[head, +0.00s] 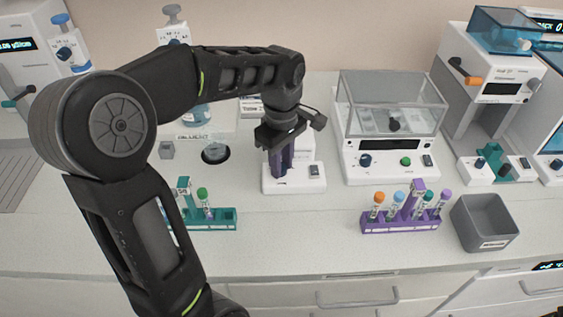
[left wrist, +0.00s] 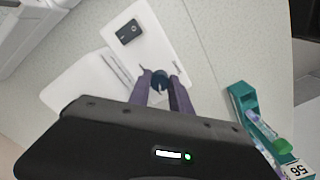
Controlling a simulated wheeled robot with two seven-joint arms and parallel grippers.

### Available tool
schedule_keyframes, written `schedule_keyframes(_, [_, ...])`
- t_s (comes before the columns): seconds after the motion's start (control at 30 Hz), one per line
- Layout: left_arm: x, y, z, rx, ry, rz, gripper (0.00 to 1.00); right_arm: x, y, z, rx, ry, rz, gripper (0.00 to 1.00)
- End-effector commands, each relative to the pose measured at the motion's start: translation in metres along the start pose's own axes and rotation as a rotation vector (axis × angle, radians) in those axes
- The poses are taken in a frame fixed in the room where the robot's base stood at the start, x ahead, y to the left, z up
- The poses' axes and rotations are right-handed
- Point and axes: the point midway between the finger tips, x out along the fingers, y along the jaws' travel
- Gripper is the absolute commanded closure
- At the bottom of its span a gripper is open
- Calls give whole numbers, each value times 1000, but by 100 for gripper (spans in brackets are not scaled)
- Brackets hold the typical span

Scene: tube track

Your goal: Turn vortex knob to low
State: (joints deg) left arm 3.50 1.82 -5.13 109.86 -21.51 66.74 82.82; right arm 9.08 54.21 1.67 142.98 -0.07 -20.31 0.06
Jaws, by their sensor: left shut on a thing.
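The vortex mixer is a white device (head: 290,185) with a dark rocker switch (head: 314,171) on its front right; it also shows in the left wrist view (left wrist: 165,42). My left gripper (head: 281,172) reaches down over its front left part, with its purple fingers pointing down. In the left wrist view a dark round knob (left wrist: 159,80) sits between the fingertips of my left gripper (left wrist: 160,82), which is shut on it. In the head view the fingers hide the knob. I cannot read the knob's setting. My right gripper is not in view.
A teal tube rack (head: 222,219) stands front left of the mixer and a purple rack (head: 400,226) to its right. A balance (head: 392,161) with a clear cover stands behind right. A grey bin (head: 485,222) is at the right. The counter in front of the mixer is clear.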

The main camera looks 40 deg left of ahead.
Motion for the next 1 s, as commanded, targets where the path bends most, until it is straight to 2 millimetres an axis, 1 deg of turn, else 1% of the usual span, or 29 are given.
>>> schedule_keyframes(0.2, [-1,1,-1,-2,1,4,100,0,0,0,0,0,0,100])
schedule_keyframes(0.23, [-1,1,-1,-2,1,4,73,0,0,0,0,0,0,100])
schedule_keyframes(0.3, [-1,1,-1,-1,1,3,67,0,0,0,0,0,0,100])
schedule_keyframes(0.57, [-1,0,0,0,0,2,66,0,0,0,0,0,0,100])
schedule_keyframes(0.67, [-4,0,0,0,0,2,66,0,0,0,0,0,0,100])
schedule_keyframes(0.83, [-24,1,0,0,1,5,66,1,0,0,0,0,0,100])
schedule_keyframes(1.0, [-53,1,0,0,0,6,66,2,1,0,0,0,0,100])
